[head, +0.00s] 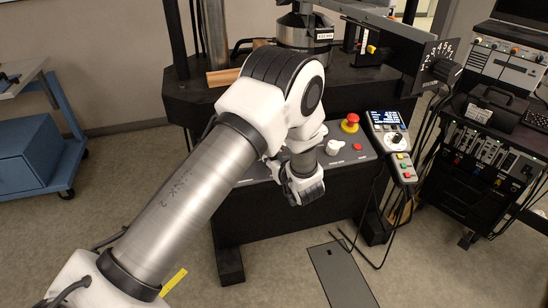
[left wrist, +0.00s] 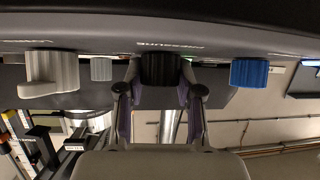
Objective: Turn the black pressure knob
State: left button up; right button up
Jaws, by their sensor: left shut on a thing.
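The black pressure knob (left wrist: 161,68) is in the upper middle of the left wrist view, under the printed word "PRESSURE", which appears upside down. My left gripper (left wrist: 161,85) has one finger on each side of the knob and is shut on it. In the head view my left arm comes in from the lower left and its gripper (head: 303,178) is at the front control panel (head: 258,170). The arm and gripper hide the black knob there. My right gripper is in neither view.
A white lever knob (left wrist: 50,72), a pale button (left wrist: 101,68) and a blue knob (left wrist: 249,72) sit beside the black knob. In the head view, a red emergency stop (head: 350,122) and a pendant (head: 392,140) stand to the right.

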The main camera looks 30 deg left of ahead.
pick_arm(q)
jog(key=o, duration=1.2)
jog(key=v, duration=0.7)
jog(key=shift+s+d, duration=0.1)
jog(key=shift+d, duration=0.15)
